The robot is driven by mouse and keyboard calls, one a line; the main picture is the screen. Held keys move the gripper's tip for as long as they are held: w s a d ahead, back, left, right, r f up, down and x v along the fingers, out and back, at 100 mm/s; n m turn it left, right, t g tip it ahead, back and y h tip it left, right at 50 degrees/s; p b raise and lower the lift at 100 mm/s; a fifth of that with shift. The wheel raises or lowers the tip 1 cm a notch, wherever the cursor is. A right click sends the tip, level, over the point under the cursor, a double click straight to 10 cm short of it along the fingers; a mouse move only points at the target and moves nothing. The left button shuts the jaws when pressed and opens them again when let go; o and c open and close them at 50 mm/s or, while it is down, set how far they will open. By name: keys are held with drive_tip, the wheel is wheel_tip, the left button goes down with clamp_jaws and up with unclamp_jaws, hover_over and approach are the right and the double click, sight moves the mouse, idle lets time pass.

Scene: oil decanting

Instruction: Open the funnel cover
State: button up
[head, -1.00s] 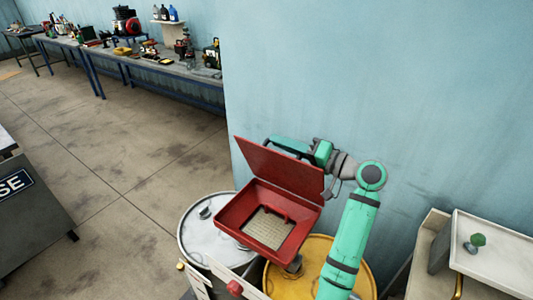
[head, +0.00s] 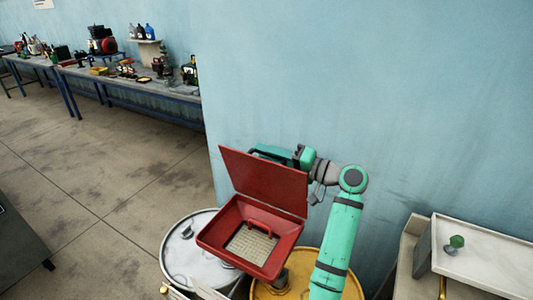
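The red funnel (head: 217,239) is square, with a mesh screen (head: 252,244) and a red bar handle inside. It sits over the white drum and the yellow drum. Its red cover (head: 264,181) stands raised, tilted up at the back edge, so the inside shows. My green arm reaches up on the right and bends left behind the cover. My gripper (head: 262,151) is at the cover's top rear edge, partly hidden by the cover. I cannot tell whether its fingers touch the cover.
A white drum (head: 185,262) stands at the left and a yellow drum (head: 331,272) below the funnel. A blue wall is close behind. A white tray (head: 500,255) with a green-knobbed part (head: 456,242) is at the right. A cluttered workbench (head: 150,89) stands far left; the floor between is clear.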

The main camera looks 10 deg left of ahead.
drive_tip(key=shift+r, duration=0.1)
drive_tip(key=v, duration=1)
drive_tip(key=shift+s+d, duration=0.15)
drive_tip(key=shift+d, duration=0.2)
